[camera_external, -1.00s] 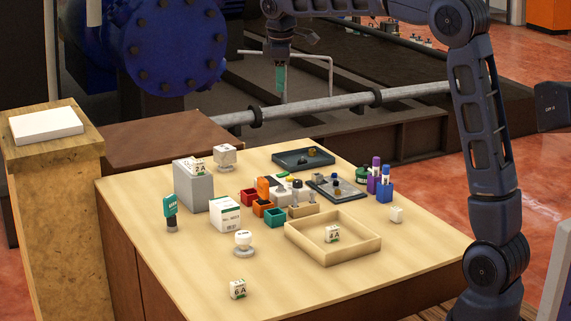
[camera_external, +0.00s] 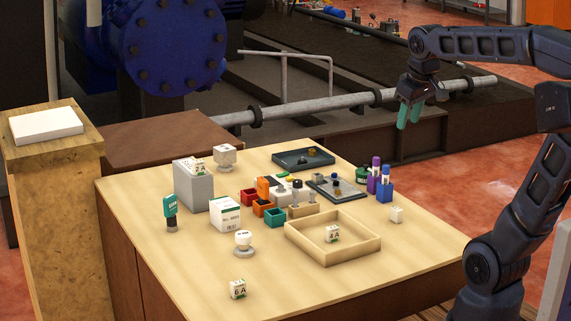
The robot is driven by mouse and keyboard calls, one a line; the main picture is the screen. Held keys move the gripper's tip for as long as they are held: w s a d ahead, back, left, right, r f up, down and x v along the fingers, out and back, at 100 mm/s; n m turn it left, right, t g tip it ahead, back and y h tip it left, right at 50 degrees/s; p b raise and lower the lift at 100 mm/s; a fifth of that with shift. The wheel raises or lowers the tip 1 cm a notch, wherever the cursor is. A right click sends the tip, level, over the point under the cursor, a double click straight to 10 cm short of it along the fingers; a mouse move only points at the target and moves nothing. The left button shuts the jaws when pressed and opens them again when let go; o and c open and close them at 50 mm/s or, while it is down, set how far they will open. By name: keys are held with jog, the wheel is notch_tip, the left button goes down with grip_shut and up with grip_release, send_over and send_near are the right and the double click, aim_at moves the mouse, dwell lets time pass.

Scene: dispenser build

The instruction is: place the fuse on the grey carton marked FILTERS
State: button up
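A grey carton (camera_external: 196,194) stands upright at the back left of the table; no FILTERS marking is readable on it. A small white block with dark marks (camera_external: 194,165), looking like a fuse, lies on its top. A white block marked 6A (camera_external: 237,289) sits at the front left of the table. Another, marked 4A (camera_external: 332,234), lies inside the shallow wooden tray (camera_external: 363,248). My gripper (camera_external: 409,126), with teal fingers pointing down, is in the air beyond the table's back right. Its fingers are apart with nothing between them.
A white carton (camera_external: 225,214), a teal-topped item (camera_external: 170,212) and a white knob (camera_external: 243,243) stand near the grey carton. Small coloured bins (camera_external: 275,218) and dark trays (camera_external: 290,161) crowd the middle and back. The table's front is mostly clear.

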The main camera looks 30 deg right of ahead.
jog(key=s+d+f+m, duration=0.2)
jog(key=s+f+m, duration=0.1)
jog(key=s+f, duration=0.4)
jog(key=s, duration=0.2)
jog(key=shift+s+d+t, duration=0.3)
jog(key=shift+d+t, duration=0.05)
jog(key=shift+t, duration=0.05)
